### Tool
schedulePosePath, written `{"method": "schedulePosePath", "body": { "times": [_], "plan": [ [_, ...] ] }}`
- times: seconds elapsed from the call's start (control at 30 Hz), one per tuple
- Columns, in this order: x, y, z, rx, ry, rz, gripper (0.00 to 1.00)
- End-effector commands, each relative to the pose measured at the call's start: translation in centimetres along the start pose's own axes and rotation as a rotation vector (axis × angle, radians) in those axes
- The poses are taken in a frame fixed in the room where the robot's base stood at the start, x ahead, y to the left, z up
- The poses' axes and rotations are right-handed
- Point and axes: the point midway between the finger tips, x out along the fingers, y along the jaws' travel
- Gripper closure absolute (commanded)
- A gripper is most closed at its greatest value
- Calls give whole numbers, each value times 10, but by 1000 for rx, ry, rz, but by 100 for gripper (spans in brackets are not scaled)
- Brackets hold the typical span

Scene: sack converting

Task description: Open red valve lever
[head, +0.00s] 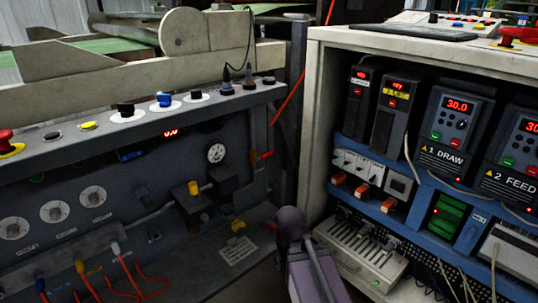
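A small red lever handle (266,154) sits on the pipe at the right end of the grey machine panel, to the right of a round pressure gauge (216,153). It looks tilted slightly up to the right. Another small red piece (271,224) shows lower down, partly hidden behind my arm; I cannot tell what it is. My arm's dark, purple-grey links rise from the bottom centre, in front of the gap between panel and cabinet. I cannot make out my gripper's fingers, and no contact with the red lever shows.
An open cabinet (313,130) with drives and wiring stands close on the right. The sloped control panel (60,140) on the left carries knobs, dials and a red stop button (6,138). Yellow-capped valve parts (193,188) and loose red cables (125,270) sit below.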

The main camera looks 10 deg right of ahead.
Motion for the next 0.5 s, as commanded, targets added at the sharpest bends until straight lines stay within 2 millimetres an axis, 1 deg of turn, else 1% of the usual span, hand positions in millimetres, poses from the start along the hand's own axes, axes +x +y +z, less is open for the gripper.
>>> {"method": "schedulePosePath", "body": {
  "times": [0.17, 0.27, 0.5],
  "plan": [
    [-19, 0, 0, 0, 0, 0, 40],
    [-34, 0, 0, 0, 0, 0, 40],
    [-81, 0, 0, 0, 0, 0, 40]
  ]
}}
